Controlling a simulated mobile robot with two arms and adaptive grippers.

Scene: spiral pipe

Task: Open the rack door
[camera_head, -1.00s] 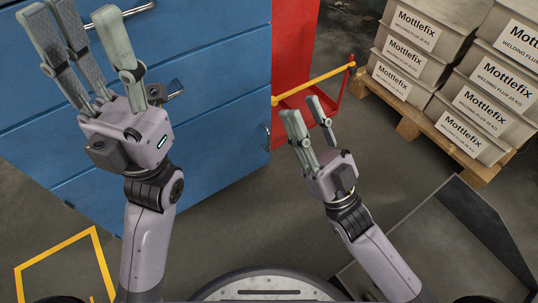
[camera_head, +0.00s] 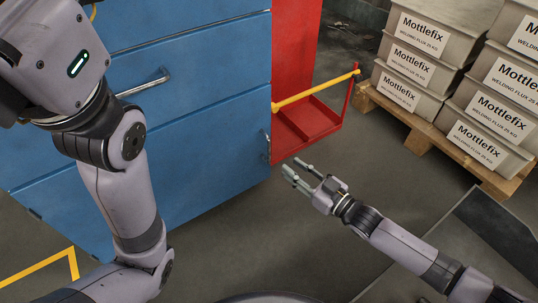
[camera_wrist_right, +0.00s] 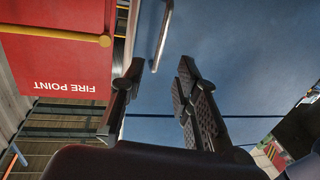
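The blue rack (camera_head: 200,120) fills the left and middle of the head view. A short metal handle (camera_head: 266,146) is on its right edge, beside the red stand. My right gripper (camera_head: 290,172) is below and right of that handle in the head view, empty. In the right wrist view its fingers (camera_wrist_right: 155,95) are spread open, and a metal handle bar (camera_wrist_right: 161,38) on the blue front (camera_wrist_right: 230,60) shows beyond and between them, apart from the fingers. My left gripper's body (camera_head: 65,50) is at the upper left of the head view; its fingers are out of frame.
A red fire-point stand (camera_head: 295,40) with a yellow bar (camera_head: 318,92) adjoins the rack's right side. Grey Mottlefix boxes (camera_head: 420,65) stand on a wooden pallet (camera_head: 425,130) at the upper right. Bare floor (camera_head: 240,230) lies in front of the rack.

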